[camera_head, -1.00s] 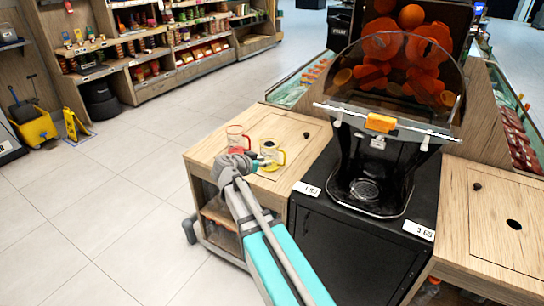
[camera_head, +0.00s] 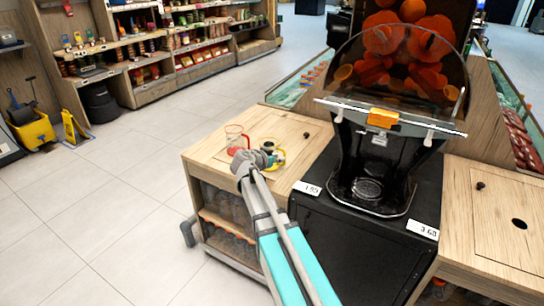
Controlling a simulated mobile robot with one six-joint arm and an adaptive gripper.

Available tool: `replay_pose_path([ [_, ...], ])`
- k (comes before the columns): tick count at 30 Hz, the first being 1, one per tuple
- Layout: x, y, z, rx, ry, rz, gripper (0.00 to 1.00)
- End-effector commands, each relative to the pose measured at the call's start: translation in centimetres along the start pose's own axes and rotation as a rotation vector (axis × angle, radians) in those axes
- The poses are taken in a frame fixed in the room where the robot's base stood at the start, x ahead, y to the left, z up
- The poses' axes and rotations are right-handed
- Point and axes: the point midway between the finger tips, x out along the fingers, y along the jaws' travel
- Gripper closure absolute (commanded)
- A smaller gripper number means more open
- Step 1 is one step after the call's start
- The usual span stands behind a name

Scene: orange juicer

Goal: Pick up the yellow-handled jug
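The yellow-handled jug (camera_head: 279,157) stands on the wooden counter top (camera_head: 217,158), left of the juicer. It is clear with a yellow base and handle, and my arm now covers part of it. A red-handled jug (camera_head: 235,142) stands to its left on the same top. My gripper (camera_head: 268,153) is at the jug's near left side, in front of it from this view. The wrist hides most of the fingers, so I cannot tell whether they are open, or whether they touch the jug.
The black orange juicer (camera_head: 372,165) with a clear cover stands to the right on a dark cabinet (camera_head: 338,243). Below the counter top are shelves with bottles (camera_head: 232,215). The tiled floor (camera_head: 105,205) to the left is open.

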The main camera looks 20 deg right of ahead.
Motion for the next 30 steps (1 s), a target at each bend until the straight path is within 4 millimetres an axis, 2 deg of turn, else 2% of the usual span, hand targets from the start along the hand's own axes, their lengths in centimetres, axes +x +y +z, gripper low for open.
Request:
replay_pose_path([
  [10, 0.4, -0.1, 0.1, 0.0, 0.0, 0.0, 0.67],
  [22, 4.6, -0.3, 0.1, 0.0, 0.001, 0.0, 0.67],
  [30, 5.1, -0.3, -0.1, 0.0, 0.001, -0.002, 0.67],
])
